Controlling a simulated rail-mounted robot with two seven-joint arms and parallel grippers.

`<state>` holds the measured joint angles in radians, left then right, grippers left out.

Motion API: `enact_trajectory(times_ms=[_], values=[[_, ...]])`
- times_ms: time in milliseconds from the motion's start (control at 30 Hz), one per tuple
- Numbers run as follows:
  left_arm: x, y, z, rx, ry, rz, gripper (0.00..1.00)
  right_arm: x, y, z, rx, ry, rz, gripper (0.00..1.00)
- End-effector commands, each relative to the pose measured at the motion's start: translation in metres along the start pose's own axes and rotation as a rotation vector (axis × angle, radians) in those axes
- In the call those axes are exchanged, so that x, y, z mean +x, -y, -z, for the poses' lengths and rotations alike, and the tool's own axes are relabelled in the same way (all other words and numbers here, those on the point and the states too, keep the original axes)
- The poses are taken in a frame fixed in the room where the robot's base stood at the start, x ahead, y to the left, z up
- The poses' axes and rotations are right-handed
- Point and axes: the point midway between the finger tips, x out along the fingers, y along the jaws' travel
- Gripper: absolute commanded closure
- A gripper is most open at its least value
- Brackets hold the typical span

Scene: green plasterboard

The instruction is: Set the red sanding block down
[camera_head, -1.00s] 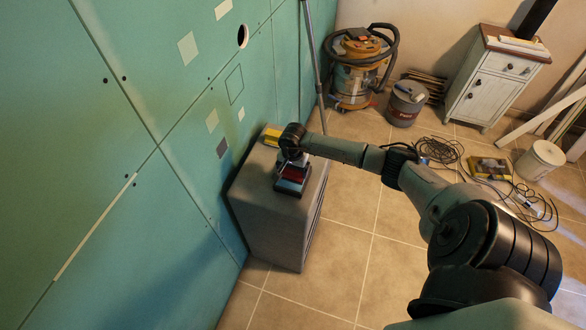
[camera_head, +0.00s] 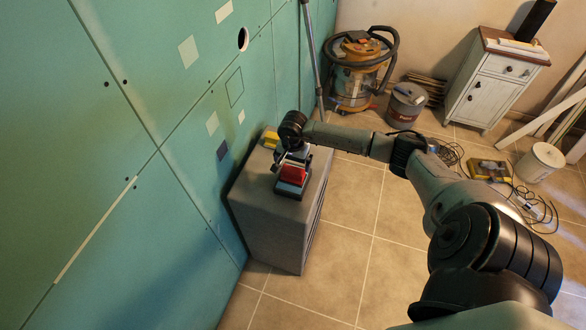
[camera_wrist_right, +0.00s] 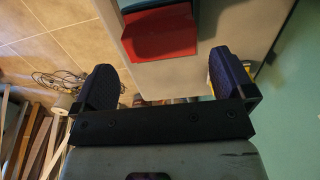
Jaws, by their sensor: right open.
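The red sanding block (camera_head: 293,173) rests on a small dark and blue piece on top of the grey cabinet (camera_head: 315,190). It also shows in the right wrist view (camera_wrist_right: 160,35), apart from the fingers and beyond them. My right gripper (camera_head: 286,158) is just beside and above the block in the head view. In the right wrist view the gripper's two dark fingers (camera_wrist_right: 166,80) stand wide apart with nothing between them. The wrist partly hides the far end of the cabinet top. My left gripper is not in view.
A yellow item (camera_head: 271,138) lies at the far end of the cabinet top. The green plasterboard wall (camera_head: 160,210) runs close along the left. A vacuum (camera_head: 357,75), a grey bucket (camera_head: 407,102) and a white cabinet (camera_head: 495,85) stand farther back. Cables lie on the floor at right.

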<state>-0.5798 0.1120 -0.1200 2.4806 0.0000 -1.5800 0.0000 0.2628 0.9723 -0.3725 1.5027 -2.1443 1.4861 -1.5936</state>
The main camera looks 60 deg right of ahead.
Motion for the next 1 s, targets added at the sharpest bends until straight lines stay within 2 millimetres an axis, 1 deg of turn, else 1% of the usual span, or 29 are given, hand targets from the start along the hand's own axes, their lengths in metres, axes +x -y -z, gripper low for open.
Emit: enact_trajectory(times_ms=[33,100,300,433,467,533,567,667,700,767,800,867,900,967,1000], values=[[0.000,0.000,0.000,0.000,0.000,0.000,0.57,-0.010,0.000,0.001,-0.002,-0.004,0.001,0.00],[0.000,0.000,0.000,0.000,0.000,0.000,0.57,-0.022,0.000,0.001,-0.002,-0.003,0.002,0.00],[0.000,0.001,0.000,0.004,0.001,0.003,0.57,-0.048,0.000,0.000,-0.001,-0.001,0.001,0.00],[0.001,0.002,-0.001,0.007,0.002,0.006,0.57,-0.057,0.001,-0.001,0.000,0.004,0.003,0.00],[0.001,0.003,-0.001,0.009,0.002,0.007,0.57,-0.057,0.002,-0.004,0.001,0.013,0.010,0.00],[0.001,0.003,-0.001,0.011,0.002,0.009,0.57,-0.053,0.007,-0.020,0.009,0.060,0.048,0.00],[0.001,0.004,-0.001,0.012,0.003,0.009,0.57,-0.050,0.011,-0.031,0.016,0.095,0.075,0.00],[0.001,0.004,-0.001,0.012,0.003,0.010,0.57,-0.039,0.030,-0.087,0.073,0.283,0.203,0.00],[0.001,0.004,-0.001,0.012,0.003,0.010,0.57,-0.037,0.038,-0.116,0.117,0.389,0.264,0.00],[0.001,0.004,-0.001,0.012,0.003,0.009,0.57,-0.041,0.050,-0.161,0.210,0.575,0.355,0.00],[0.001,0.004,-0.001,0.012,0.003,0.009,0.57,-0.047,0.056,-0.189,0.288,0.710,0.408,0.00],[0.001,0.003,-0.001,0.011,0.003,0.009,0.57,-0.061,0.064,-0.226,0.427,0.917,0.470,0.00],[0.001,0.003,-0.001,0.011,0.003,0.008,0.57,-0.073,0.068,-0.244,0.529,1.054,0.500,0.00],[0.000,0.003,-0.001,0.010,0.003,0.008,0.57,-0.092,0.072,-0.266,0.701,1.256,0.526,0.00],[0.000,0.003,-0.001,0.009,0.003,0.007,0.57,-0.104,0.073,-0.275,0.824,1.388,0.533,0.00]])
